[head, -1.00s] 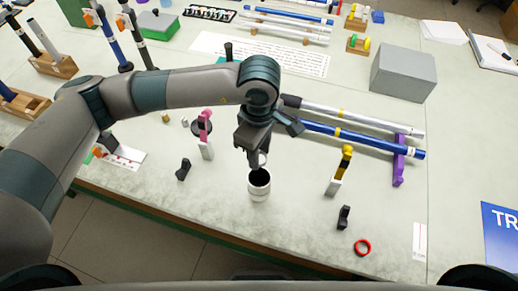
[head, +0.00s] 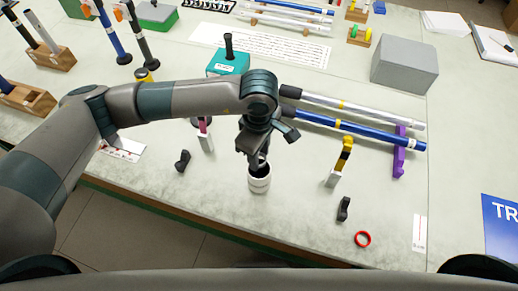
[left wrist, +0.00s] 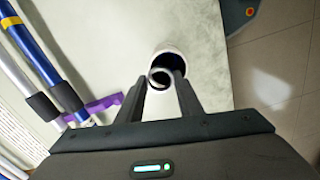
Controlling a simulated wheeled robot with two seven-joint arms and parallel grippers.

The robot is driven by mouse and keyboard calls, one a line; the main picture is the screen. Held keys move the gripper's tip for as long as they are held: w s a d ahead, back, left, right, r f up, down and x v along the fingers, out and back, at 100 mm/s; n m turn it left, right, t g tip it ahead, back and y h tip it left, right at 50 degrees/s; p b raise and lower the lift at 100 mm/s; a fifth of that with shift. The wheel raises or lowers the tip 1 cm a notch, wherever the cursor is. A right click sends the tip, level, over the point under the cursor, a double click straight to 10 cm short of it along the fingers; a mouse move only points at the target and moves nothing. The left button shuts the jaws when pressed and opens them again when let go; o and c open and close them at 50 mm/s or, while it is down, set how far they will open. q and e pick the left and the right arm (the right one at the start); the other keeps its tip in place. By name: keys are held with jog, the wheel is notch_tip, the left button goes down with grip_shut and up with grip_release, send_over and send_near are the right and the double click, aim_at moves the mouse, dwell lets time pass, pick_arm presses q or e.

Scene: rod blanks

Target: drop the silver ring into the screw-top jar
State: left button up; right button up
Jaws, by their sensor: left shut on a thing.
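The white screw-top jar (head: 260,182) stands upright and open near the front edge of the table, and it also shows in the left wrist view (left wrist: 176,53). My left gripper (head: 257,160) points down right over its dark mouth. In the left wrist view my left gripper (left wrist: 163,78) is shut on the silver ring (left wrist: 160,77). The ring is held between the fingertips at the jar's mouth; I cannot tell how far it is inside the rim. In the head view the ring is hidden by the fingers. My right gripper is not in view.
A red ring (head: 363,239) lies to the right front, near a small black clip (head: 344,209). A yellow-topped holder (head: 345,155) stands right of the jar. Silver and blue rods (head: 360,130) lie behind on a purple support (head: 399,150). A grey box (head: 404,65) stands farther back.

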pick_arm(q)
jog(key=shift+f, duration=0.2)
jog(key=o, duration=1.1)
notch_tip(320, 180, up, 17)
jog(key=b, duration=0.5)
jog(key=shift+r+b, duration=0.2)
jog(key=shift+b, duration=0.15)
